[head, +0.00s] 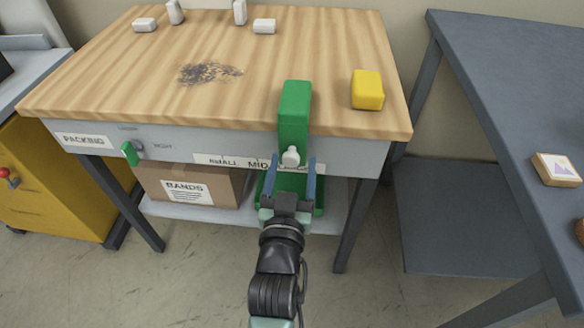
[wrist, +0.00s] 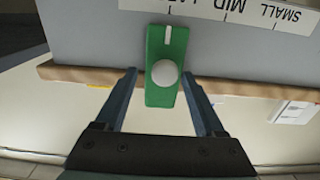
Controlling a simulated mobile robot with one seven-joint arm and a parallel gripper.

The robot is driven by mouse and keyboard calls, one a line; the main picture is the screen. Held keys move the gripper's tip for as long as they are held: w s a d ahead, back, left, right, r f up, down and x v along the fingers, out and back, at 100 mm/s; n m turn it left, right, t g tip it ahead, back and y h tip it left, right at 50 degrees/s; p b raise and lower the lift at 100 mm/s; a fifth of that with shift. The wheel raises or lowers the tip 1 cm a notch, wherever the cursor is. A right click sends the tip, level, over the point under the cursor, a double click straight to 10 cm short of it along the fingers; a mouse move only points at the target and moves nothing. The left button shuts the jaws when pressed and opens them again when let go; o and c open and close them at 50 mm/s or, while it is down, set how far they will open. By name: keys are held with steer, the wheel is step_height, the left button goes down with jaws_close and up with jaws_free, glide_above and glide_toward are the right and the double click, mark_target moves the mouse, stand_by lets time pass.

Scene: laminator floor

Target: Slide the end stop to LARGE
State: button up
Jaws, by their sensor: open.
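The green end stop (head: 295,105) stands upright at the bench's front edge, with a white round knob (head: 290,156) on its front. In the wrist view, the end stop (wrist: 155,97) shows a white index line above the knob (wrist: 165,73). The size scale (wrist: 250,12) appears upside down there, with SMALL and MID readable and LARGE cut off by the frame. The index line lies on the LARGE side of MID; exact alignment is unclear. My gripper (head: 293,160) is open, one finger on each side of the knob, with gaps showing in the wrist view (wrist: 160,76).
A yellow block (head: 367,90) lies on the bench top (head: 120,75), right of the stop. A small green handle (head: 130,153) sticks out at front left. A BANDS box (head: 225,185) stands on the lower shelf. A grey table (head: 520,75) is at right.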

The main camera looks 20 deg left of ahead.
steer(key=shift+s, duration=0.15)
steer(key=p+v, duration=0.2)
steer(key=v, duration=1)
steer(key=shift+s, duration=0.35)
steer(key=shift+d, duration=0.1)
steer(key=w+d+r+m+t+h, duration=0.1)
steer(key=w+d+r+t, duration=0.15)
steer(key=r, duration=0.75)
steer(key=w+d+r+t+h, duration=0.1)
steer(key=w+d+r+t, duration=0.15)
steer(key=r, duration=0.85)
steer(key=w+d+r+m+t+h, duration=0.15)
steer(key=w+r, duration=0.25)
steer(key=r, duration=0.6)
steer(key=s+d+r+t+h, duration=0.1)
steer(key=s+d+r+t, duration=0.2)
steer(key=r, duration=0.6)
steer(key=s+d+r+h, duration=0.15)
steer(key=s+r, duration=0.25)
steer(key=r, duration=0.5)
step_height(320, 180, up, 27)
steer(key=y+p, duration=0.1)
steer(key=p, duration=2.6)
steer(key=shift+s+d+r+m, duration=0.15)
steer(key=shift+s+d+m, duration=0.2)
steer(key=shift+s+d, duration=0.1)
steer(key=shift+t, duration=0.25)
